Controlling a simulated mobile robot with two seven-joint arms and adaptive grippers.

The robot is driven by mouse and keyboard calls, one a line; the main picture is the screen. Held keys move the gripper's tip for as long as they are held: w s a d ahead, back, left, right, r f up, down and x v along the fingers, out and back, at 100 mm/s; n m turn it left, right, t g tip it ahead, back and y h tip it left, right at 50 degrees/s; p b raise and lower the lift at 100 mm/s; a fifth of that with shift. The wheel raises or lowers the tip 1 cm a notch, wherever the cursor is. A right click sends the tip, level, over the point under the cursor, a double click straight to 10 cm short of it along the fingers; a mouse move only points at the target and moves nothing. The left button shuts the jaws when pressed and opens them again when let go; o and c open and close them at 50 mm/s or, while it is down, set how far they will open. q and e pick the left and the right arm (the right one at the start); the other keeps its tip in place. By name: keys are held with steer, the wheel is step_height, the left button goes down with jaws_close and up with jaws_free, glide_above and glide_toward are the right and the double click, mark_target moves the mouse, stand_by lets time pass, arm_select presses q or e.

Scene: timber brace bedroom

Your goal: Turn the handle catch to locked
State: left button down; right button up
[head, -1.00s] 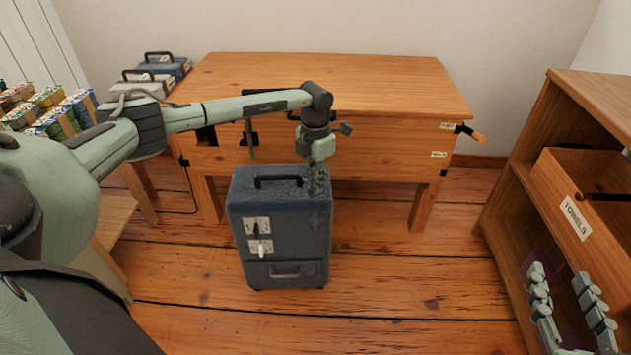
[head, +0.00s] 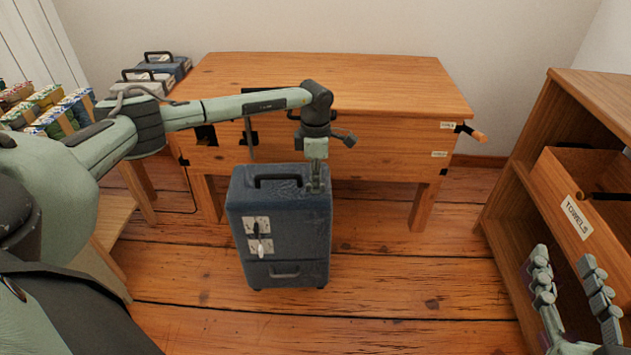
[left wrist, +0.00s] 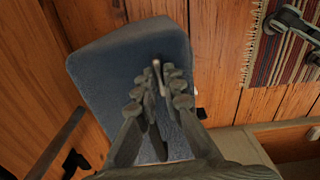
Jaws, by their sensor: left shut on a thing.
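A dark blue case (head: 292,238) stands upright on the floor in front of the wooden table; its top fills the middle of the left wrist view (left wrist: 105,68). It has a black top handle (head: 278,181). My left gripper (head: 316,187) points down at the top's right side, beside that handle. In the left wrist view its fingers (left wrist: 160,88) are shut around a small light metal lever, which looks like the handle catch (left wrist: 157,70); the fingers hide its lower part. Two pale plates with levers (head: 259,237) are on the case's front. My right gripper (head: 564,260) is open and empty at lower right.
The wooden table (head: 330,80) stands close behind the case. A shelf unit with a drawer labelled TOWELS (head: 578,216) is at right. Cases (head: 150,80) are stacked at the back left. Floor right of the case is clear. A striped rug (left wrist: 285,55) shows in the left wrist view.

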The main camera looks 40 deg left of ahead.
stand_by(0.4)
arm_select(q)
steer(key=c, duration=1.8)
jaws_free()
steer(key=shift+o, duration=0.8)
step_height(320, 180, up, 12)
